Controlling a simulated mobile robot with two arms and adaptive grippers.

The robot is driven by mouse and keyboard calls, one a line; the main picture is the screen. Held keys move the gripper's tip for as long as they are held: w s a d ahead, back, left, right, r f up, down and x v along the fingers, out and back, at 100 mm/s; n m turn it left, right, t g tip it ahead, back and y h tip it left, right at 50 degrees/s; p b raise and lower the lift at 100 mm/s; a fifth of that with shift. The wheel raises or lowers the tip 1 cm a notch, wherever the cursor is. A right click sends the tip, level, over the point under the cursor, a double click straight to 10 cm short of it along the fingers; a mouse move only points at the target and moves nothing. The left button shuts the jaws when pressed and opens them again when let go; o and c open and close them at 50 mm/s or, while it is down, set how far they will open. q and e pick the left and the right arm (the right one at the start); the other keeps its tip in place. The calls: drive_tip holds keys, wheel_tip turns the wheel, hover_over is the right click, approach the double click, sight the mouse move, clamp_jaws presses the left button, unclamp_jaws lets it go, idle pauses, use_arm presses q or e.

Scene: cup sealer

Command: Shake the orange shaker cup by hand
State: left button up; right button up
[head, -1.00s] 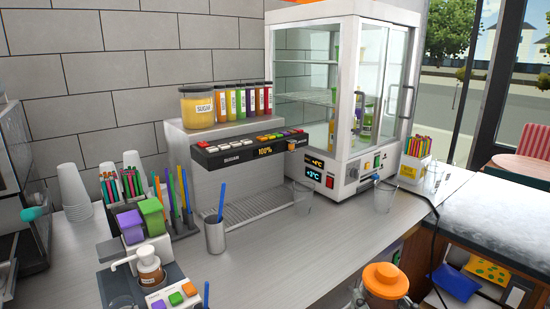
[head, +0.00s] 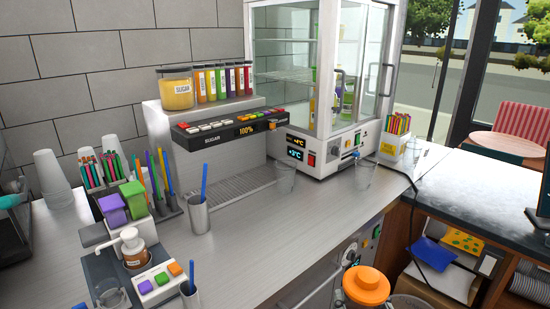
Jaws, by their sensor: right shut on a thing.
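The shaker cup (head: 366,286) shows at the bottom edge of the head view, right of the middle. Its round orange lid with a raised cap faces up, and its body is mostly cut off below. My right gripper (head: 362,302) is shut on the cup, low in the picture. Its fingers are largely hidden by the lid and the picture edge. The cup is in front of the counter's front side, apart from the countertop. My left gripper is not in view.
The grey counter (head: 265,238) has free room in its middle. Clear cups (head: 364,174) stand before the glass display cabinet (head: 322,150). A straw holder (head: 199,213), a pump bottle (head: 133,252) and a small button device (head: 157,282) stand left. Open shelves (head: 440,285) are at right.

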drive_tip(key=shift+a+r, duration=0.1)
drive_tip(key=shift+r, duration=0.05)
drive_tip(key=a+n+g+y, duration=0.1)
drive_tip(key=a+n+y, duration=0.3)
drive_tip(key=a, duration=1)
drive_tip(key=y, duration=0.3)
drive_tip(key=shift+a+n+g, duration=0.3)
drive_tip(key=shift+a+n, duration=0.1)
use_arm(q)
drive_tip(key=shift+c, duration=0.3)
use_arm(e)
drive_tip(key=shift+s, duration=0.1)
